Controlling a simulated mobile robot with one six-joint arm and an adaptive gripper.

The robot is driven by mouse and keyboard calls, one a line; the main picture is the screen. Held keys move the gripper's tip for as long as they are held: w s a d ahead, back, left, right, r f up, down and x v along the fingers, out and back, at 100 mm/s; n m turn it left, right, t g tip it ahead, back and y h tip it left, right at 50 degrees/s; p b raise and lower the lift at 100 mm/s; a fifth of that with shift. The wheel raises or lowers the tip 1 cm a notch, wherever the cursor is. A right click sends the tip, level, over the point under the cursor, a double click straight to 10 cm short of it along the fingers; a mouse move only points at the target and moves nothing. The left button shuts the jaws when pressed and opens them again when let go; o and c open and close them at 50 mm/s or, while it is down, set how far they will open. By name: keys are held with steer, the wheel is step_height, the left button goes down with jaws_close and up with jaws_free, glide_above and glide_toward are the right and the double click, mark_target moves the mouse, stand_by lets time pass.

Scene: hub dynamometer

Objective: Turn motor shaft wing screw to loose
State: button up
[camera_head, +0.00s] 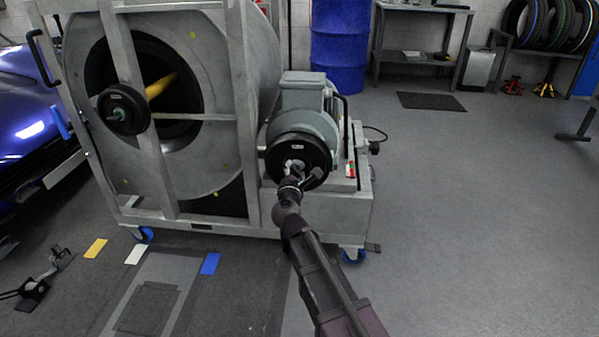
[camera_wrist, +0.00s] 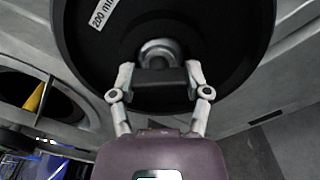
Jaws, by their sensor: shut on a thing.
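The motor (camera_head: 305,105) is a grey-green housing on a metal frame, with a round black disc (camera_head: 318,150) on its front face. In the wrist view the disc (camera_wrist: 225,45) fills the upper middle and carries a white label reading 200 mm. A silvery rounded shaft end or screw hub (camera_wrist: 160,50) shows at the disc's centre. My gripper (camera_head: 293,168) is at the disc's centre. In the wrist view my gripper (camera_wrist: 160,85) is shut on a dark block-like piece just in front of the hub, apparently the wing screw (camera_wrist: 160,84). Its wings are mostly hidden by the fingers.
A large metal drum (camera_head: 215,60) in a frame stands left of the motor, with a smaller black disc (camera_head: 123,108) on its front. A blue car (camera_head: 35,125) is at far left. The floor (camera_head: 480,220) to the right is clear.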

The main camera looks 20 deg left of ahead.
steer(key=n, duration=0.4)
steer(key=shift+w+d+n, duration=0.1)
steer(key=shift+d+n, duration=0.1)
steer(key=shift+n, duration=0.1)
steer(key=n, duration=0.4)
steer(key=shift+d, duration=0.1)
steer(key=shift+n, duration=0.3)
steer(key=o, duration=1.2)
steer(key=shift+f, duration=0.1)
steer(key=shift+c, duration=0.2)
steer(key=v, duration=1.2)
